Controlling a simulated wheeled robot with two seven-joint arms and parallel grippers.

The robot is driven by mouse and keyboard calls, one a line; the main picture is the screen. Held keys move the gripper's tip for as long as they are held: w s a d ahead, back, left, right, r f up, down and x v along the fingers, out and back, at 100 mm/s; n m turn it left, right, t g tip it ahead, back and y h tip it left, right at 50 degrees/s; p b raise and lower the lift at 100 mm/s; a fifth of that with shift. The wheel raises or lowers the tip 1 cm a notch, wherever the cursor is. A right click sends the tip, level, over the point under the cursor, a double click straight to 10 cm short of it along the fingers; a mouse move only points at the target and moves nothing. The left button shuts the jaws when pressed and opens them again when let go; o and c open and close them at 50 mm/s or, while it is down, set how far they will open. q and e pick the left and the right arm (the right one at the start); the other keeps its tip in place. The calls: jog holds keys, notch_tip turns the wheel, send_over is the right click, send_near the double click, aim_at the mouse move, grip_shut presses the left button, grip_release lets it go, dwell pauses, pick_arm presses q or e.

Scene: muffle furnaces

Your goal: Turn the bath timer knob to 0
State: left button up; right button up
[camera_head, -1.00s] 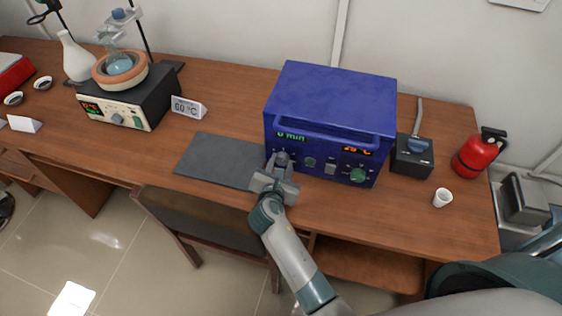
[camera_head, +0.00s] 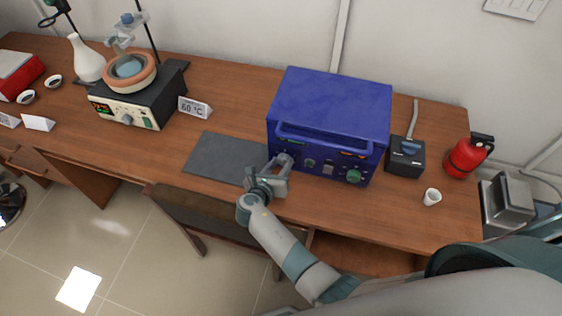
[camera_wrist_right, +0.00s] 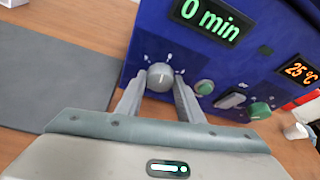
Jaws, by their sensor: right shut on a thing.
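The blue box (camera_head: 325,120), with a front panel of knobs and displays, stands on the desk. In the right wrist view its display (camera_wrist_right: 210,22) reads 0 min, and the round grey timer knob (camera_wrist_right: 160,77) sits below it. My right gripper (camera_head: 284,164) is at the left end of this panel. In the right wrist view its two fingers (camera_wrist_right: 158,97) are closed on either side of the grey knob. The knob is hidden by the gripper in the head view. My left gripper is not in view.
A green knob (camera_wrist_right: 260,110) and a 25 °C display (camera_wrist_right: 298,70) are further right on the panel. A dark mat (camera_head: 222,158) lies left of the box. A black control box (camera_head: 405,158), white cup (camera_head: 432,197) and red extinguisher (camera_head: 465,157) stand to the right.

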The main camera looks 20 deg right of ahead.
dwell(0.3)
jog(key=o, duration=1.1)
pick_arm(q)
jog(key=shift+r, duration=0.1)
